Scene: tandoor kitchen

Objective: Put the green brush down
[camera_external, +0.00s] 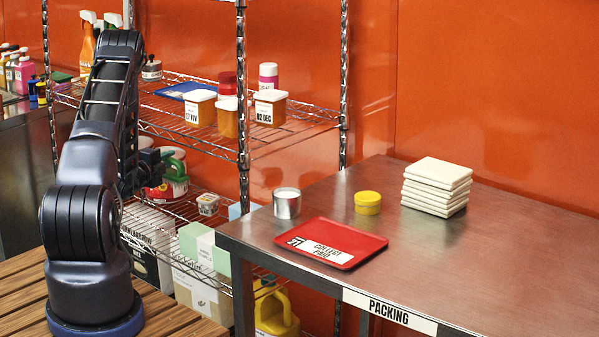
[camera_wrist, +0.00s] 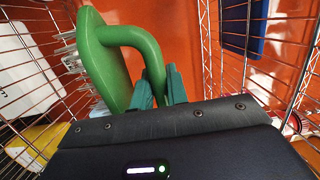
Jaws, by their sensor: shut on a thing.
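The green brush (camera_wrist: 112,68) fills the upper left of the wrist view, a flat body with a curved handle. My gripper (camera_wrist: 161,88) has its two teal fingers shut on the lower end of that handle. The brush is held up in front of an orange wall between wire racks. In the external view my arm reaches to the wire shelving, and its dark wrist shows beside the lower tiers.
The wire shelf (camera_external: 300,133) carries orange tubs (camera_external: 270,107) and a blue tray (camera_external: 185,90).

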